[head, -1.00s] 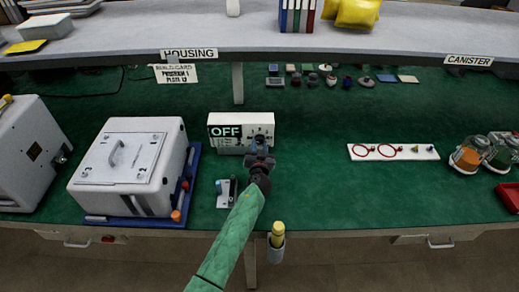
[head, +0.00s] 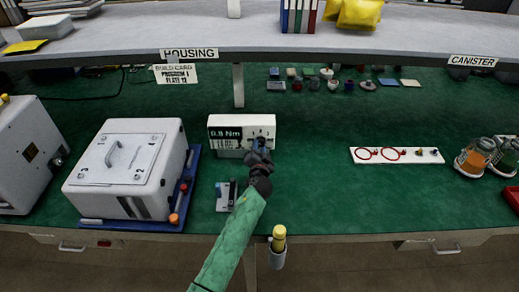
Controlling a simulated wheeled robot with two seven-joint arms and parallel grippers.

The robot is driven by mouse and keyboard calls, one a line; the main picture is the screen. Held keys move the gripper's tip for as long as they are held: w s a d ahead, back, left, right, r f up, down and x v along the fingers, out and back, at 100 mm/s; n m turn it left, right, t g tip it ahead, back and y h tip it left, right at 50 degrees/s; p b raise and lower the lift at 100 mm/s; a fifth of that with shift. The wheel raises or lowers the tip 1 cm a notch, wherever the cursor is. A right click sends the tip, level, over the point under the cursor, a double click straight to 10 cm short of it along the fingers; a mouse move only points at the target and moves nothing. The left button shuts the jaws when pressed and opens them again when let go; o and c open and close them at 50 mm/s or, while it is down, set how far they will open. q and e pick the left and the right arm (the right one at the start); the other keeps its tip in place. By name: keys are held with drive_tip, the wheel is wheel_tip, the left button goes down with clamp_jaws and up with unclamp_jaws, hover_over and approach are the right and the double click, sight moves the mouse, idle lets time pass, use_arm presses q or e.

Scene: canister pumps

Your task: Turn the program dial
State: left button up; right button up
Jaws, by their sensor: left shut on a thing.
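The white controller box (head: 213,124) stands on the green mat, left of centre. Its dark display (head: 226,133) reads what looks like 0.8 Nm, with smaller lines too fine to read. My left gripper (head: 259,144) reaches up to the right part of the box's front face and is shut on the program dial. The gripper mostly hides the dial, so its pointer position cannot be made out. A build card (head: 175,74) hangs from the shelf edge and appears to read program 1. My right gripper is not in view.
A white housing box (head: 125,165) on a blue tray stands to the left. A small grey fixture (head: 224,196) lies beside my left forearm. A white strip with red rings (head: 397,155) and jars (head: 473,158) are to the right. The mat between is clear.

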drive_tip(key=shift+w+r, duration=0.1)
use_arm(q)
drive_tip(key=o, duration=1)
drive_tip(key=shift+c, duration=0.2)
drive_tip(key=shift+s, duration=0.1)
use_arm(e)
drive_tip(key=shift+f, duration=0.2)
use_arm(q)
drive_tip(key=shift+s+f, duration=0.15)
drive_tip(key=shift+s, duration=0.15)
drive_tip(key=s+b, duration=0.2)
drive_tip(key=s, duration=0.5)
drive_tip(key=shift+b, duration=0.35)
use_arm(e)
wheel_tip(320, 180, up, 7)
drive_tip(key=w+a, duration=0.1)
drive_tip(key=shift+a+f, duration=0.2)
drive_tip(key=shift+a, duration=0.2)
